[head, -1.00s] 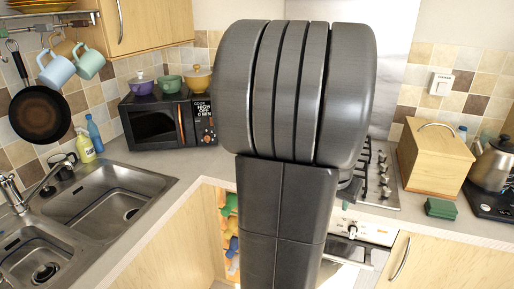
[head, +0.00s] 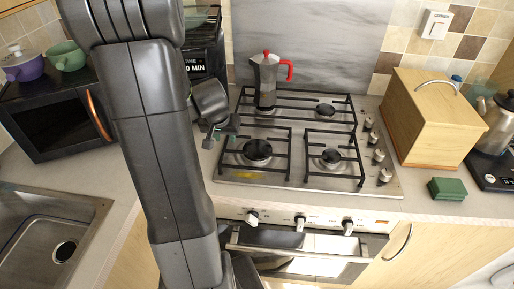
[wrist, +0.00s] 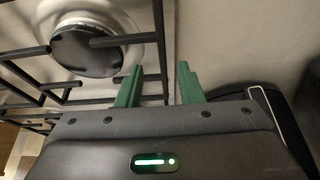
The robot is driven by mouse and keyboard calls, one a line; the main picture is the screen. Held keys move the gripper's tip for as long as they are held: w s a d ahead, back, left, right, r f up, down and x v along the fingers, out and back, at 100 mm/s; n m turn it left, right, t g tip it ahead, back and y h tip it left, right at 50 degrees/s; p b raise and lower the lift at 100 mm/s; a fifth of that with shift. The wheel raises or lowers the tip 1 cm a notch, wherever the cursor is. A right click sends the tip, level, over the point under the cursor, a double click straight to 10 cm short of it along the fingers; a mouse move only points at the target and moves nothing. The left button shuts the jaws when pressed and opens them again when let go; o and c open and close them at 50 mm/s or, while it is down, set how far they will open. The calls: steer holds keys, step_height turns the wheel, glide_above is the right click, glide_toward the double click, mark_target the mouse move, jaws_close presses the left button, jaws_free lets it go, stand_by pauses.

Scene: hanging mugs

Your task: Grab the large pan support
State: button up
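The steel hob (head: 300,182) carries black pan supports. A wide one (head: 300,92) spans the back, where a moka pot stands. Smaller ones sit at the front left (head: 289,165) and front right (head: 361,170). My gripper (head: 222,133) is at the hob's left edge, beside the front left support. In the wrist view the gripper's green fingers (wrist: 158,78) are apart with nothing held. A black support bar (wrist: 159,40) shows between the fingertips in the picture; a burner (wrist: 86,50) is to its left. I cannot tell the height above the bar.
The moka pot (head: 266,80) with a red handle stands on the back left. A wooden bread box (head: 425,115), a green block (head: 447,188) and a kettle (head: 493,125) are to the right. A microwave (head: 65,120) and sink (head: 40,225) are left.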

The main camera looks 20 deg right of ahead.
mark_target(226, 142)
steer(key=shift+p+x, duration=0.3)
steer(key=shift+x, duration=2.25)
steer(key=shift+w+a, duration=0.15)
jaws_close()
